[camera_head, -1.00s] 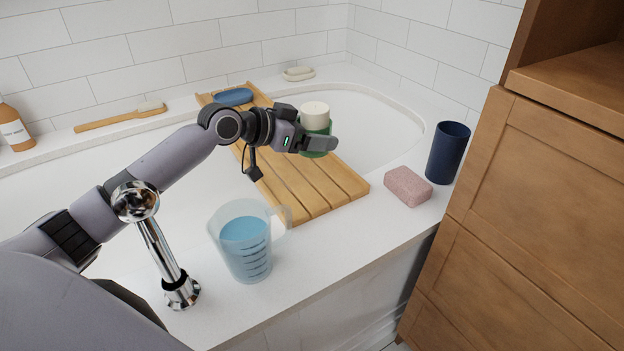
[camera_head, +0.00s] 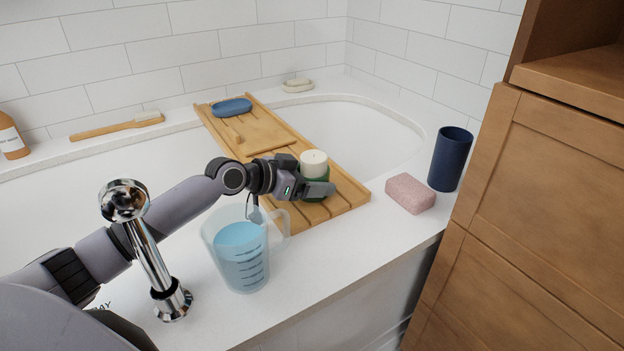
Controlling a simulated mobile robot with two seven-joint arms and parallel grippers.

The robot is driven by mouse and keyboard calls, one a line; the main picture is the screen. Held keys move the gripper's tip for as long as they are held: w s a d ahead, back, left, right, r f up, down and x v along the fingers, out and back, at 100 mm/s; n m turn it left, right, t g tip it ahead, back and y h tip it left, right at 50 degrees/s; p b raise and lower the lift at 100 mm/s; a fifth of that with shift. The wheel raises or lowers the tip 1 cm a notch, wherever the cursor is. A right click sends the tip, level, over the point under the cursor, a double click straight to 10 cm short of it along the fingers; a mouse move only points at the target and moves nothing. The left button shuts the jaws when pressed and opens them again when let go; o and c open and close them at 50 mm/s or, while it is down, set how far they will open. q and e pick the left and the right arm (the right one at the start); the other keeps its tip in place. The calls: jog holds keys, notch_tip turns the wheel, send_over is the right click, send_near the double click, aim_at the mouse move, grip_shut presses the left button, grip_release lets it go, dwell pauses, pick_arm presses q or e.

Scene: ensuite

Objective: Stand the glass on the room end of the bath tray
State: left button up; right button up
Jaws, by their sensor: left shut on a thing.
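A green glass (camera_head: 317,175) with a white candle (camera_head: 313,159) in it is upright at the near, room end of the wooden bath tray (camera_head: 347,190). My left gripper (camera_head: 318,188) is shut on the glass from the left, and its fingers hide much of it. The glass is at or just above the slats; I cannot tell whether its base touches them. The tray spans the bath from the back ledge to the front rim. My right gripper is not in view.
A measuring jug (camera_head: 243,268) with blue liquid stands below my left forearm, beside a chrome spout (camera_head: 150,250). A pink sponge (camera_head: 410,193) and navy tumbler (camera_head: 450,158) are right of the tray. A blue soap dish (camera_head: 232,108) is at its far end. A wooden cabinet (camera_head: 560,200) bounds the right.

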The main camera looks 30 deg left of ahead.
pick_arm(q)
jog(key=o, duration=1.1)
jog(key=shift+c, duration=0.2)
jog(key=shift+r, duration=0.1)
jog(key=shift+s+a+r, duration=0.15)
jog(key=shift+s+a, duration=0.1)
jog(key=shift+s, duration=0.05)
jog(key=p+v, duration=0.2)
jog(key=v, duration=0.7)
jog(key=shift+s, duration=0.1)
jog(key=shift+s+a, duration=0.15)
jog(key=shift+s, duration=0.15)
jog(key=shift+s+a+r+p, duration=0.25)
jog(key=shift+s+r+p, duration=0.1)
jog(key=shift+s, duration=0.2)
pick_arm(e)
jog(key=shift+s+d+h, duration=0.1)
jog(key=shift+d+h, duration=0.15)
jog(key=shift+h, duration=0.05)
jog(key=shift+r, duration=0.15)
